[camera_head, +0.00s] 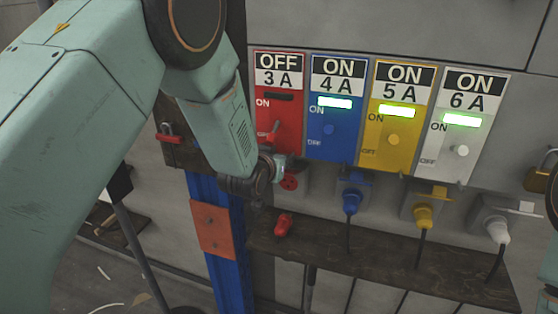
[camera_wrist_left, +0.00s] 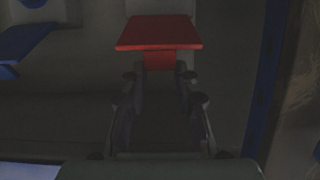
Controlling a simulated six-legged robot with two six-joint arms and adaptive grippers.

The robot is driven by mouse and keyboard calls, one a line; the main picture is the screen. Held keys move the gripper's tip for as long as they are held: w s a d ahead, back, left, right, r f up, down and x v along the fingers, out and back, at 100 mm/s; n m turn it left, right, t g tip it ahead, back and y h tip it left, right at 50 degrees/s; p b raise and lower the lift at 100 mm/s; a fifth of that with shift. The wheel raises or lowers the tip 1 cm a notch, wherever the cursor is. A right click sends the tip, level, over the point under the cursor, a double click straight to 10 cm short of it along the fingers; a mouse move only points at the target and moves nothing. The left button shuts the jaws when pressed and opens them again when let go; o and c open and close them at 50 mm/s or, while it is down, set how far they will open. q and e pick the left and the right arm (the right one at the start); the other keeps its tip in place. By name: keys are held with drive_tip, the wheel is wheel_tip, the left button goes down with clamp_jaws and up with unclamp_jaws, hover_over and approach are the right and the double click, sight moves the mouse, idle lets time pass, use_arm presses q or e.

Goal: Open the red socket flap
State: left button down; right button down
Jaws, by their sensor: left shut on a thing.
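The red socket (camera_head: 289,182) is on the wall below the red switch panel (camera_head: 278,110). Its round red face with dark holes shows beside my left gripper (camera_head: 276,170). The red socket flap (camera_wrist_left: 158,33) shows as a red plate in the left wrist view, with a narrower red tab between the fingertips of my left gripper (camera_wrist_left: 160,80). The left gripper is shut on that flap. The gripper hides most of the flap in the head view.
A red plug (camera_head: 282,224) lies on the dark shelf (camera_head: 385,262) below. Blue (camera_head: 351,202), yellow (camera_head: 424,216) and white (camera_head: 497,230) plugs sit in sockets to the right. A blue post (camera_head: 217,265) stands close at left, with a red padlock (camera_head: 168,134) above.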

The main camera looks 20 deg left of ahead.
use_arm(q)
drive_tip(key=shift+w+r, duration=0.2)
drive_tip(key=shift+r, duration=0.15)
drive_tip(key=c, duration=1.4)
unclamp_jaws()
drive_tip(key=o, duration=0.4)
drive_tip(key=shift+f, duration=0.3)
drive_tip(key=shift+s, duration=0.15)
